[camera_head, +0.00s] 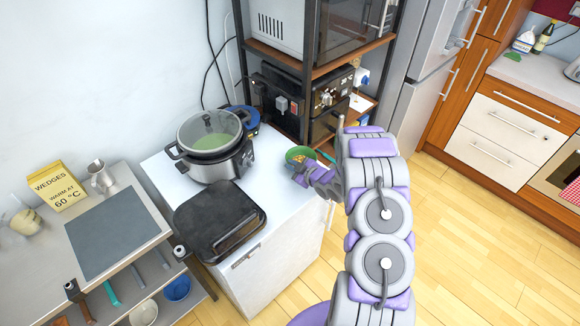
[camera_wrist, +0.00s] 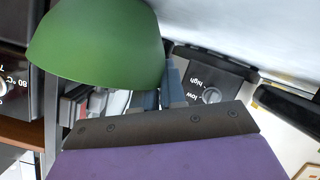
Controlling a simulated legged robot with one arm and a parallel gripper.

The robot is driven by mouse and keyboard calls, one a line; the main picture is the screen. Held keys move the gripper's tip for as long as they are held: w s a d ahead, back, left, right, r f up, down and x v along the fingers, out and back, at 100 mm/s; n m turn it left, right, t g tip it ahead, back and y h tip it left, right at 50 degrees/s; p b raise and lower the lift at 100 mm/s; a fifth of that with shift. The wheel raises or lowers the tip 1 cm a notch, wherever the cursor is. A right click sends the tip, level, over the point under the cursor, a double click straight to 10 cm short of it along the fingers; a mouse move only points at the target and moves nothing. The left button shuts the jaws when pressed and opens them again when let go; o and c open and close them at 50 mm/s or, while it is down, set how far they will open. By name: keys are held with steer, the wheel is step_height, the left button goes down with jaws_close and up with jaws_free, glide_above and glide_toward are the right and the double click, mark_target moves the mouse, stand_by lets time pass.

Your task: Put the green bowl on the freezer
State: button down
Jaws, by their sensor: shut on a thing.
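The green bowl (camera_head: 299,154) is at the far right corner of the white top in the head view, with something yellow-orange showing inside. In the wrist view the bowl (camera_wrist: 98,45) fills the upper left. My gripper (camera_head: 304,172) is shut on the bowl's rim; its fingers (camera_wrist: 172,88) meet at the bowl's right edge in the wrist view. The low white chest (camera_head: 285,262) with a handle looks like the freezer. The bowl appears over or beside its far right corner; I cannot tell whether it touches the top.
A slow cooker (camera_head: 212,150) and a black grill (camera_head: 220,219) take up much of the white top. A shelf rack (camera_head: 307,70) with appliances stands close behind the bowl. A metal table (camera_head: 150,215) is at left. Open wooden floor (camera_head: 450,240) lies at right.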

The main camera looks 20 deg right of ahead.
steer(key=c, duration=1.5)
jaws_free()
steer(key=shift+d+f, duration=0.1)
steer(key=shift+d, duration=0.3)
steer(key=shift+o, duration=1.4)
steer(key=shift+a, duration=0.35)
steer(key=shift+o, duration=0.5)
steer(key=shift+a, duration=0.5)
steer(key=shift+s+d+r, duration=0.2)
steer(key=shift+s+d, duration=0.15)
steer(key=p+v, duration=0.1)
steer(key=v, duration=1.5)
steer(key=shift+s, duration=0.3)
steer(key=shift+a+r, duration=0.1)
steer(key=shift+a, duration=0.15)
steer(key=shift+c, duration=0.4)
